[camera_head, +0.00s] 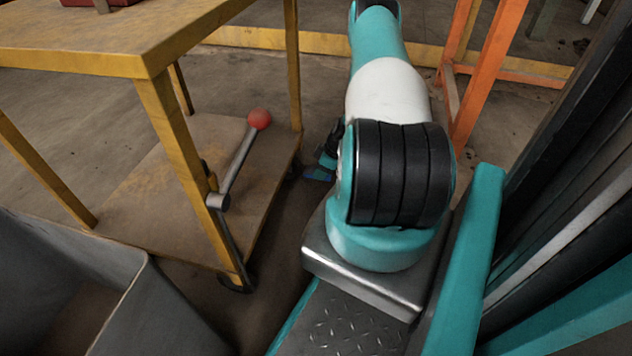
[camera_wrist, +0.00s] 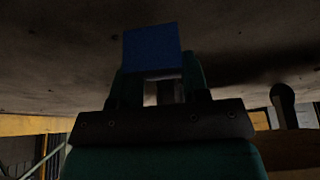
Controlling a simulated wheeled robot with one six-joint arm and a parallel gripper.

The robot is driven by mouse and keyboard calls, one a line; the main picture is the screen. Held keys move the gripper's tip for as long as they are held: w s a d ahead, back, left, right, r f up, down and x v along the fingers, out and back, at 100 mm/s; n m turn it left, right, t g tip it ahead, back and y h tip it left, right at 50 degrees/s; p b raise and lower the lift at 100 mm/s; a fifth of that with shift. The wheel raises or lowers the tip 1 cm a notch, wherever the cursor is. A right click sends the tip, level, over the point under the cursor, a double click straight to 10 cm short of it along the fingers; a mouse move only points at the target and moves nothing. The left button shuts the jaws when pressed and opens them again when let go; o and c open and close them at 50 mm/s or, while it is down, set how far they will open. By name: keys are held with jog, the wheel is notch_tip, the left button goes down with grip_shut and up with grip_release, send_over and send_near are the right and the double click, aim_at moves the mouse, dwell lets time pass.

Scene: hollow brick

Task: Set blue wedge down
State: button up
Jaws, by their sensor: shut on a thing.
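The blue wedge (camera_wrist: 152,48) shows in the wrist view as a dark blue block between the fingers of my gripper (camera_wrist: 160,76). My gripper is shut on it. Its lower part is hidden by the fingers, and its sloping shape cannot be made out. In the head view my gripper (camera_head: 329,156) is mostly hidden behind my arm. A small bit of the blue wedge (camera_head: 317,174) shows low beside the arm, close to the floor. Whether it touches the floor cannot be told.
A yellow-framed cart (camera_head: 152,66) with a wooden lower shelf (camera_head: 150,185) stands left of my arm. A lever with a red knob (camera_head: 259,118) rises beside its leg. A grey bin (camera_head: 150,300) is at the lower left. An orange frame (camera_head: 487,75) stands behind on the right.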

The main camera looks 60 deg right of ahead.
jog(key=shift+w+a, duration=0.1)
jog(key=shift+w, duration=0.45)
jog(key=b+x, duration=0.1)
jog(key=b, duration=0.1)
jog(key=b+x, duration=0.2)
jog(key=shift+s+f, duration=0.25)
jog(key=shift+f, duration=0.2)
jog(key=shift+r, duration=0.15)
jog(key=o, duration=0.9)
jog(key=p+v, duration=0.8)
jog(key=v, duration=0.4)
jog(key=shift+p, duration=0.35)
